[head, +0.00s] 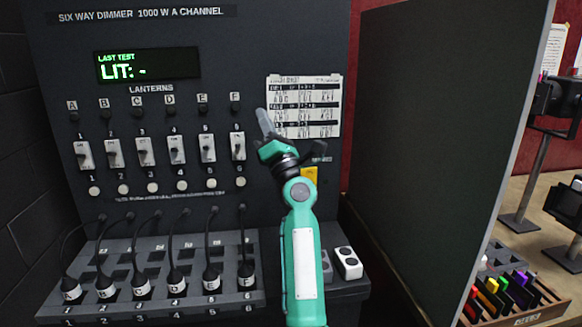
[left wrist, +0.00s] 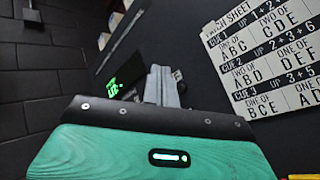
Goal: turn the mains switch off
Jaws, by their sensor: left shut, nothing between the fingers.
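A small label plate (head: 320,160), too small to read surely, and a yellow patch (head: 310,173) sit on the dark panel below the paper sheet, partly behind my left arm. The mains switch may be there, but my wrist covers that spot and I cannot tell its position. My left gripper (head: 262,118) is shut and empty, pointing up in front of the panel between the F column and the sheet. Its closed grey fingers also show in the left wrist view (left wrist: 161,88). I cannot tell whether they touch the panel. My right gripper is out of view.
The dimmer panel has a lit display (head: 147,65) reading "LIT: -" and several white switches (head: 145,151). Plugged cables stand on the patch desk (head: 200,300) below. A cue sheet (head: 305,105) hangs right of the gripper. A dark partition (head: 430,120) bounds the right side.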

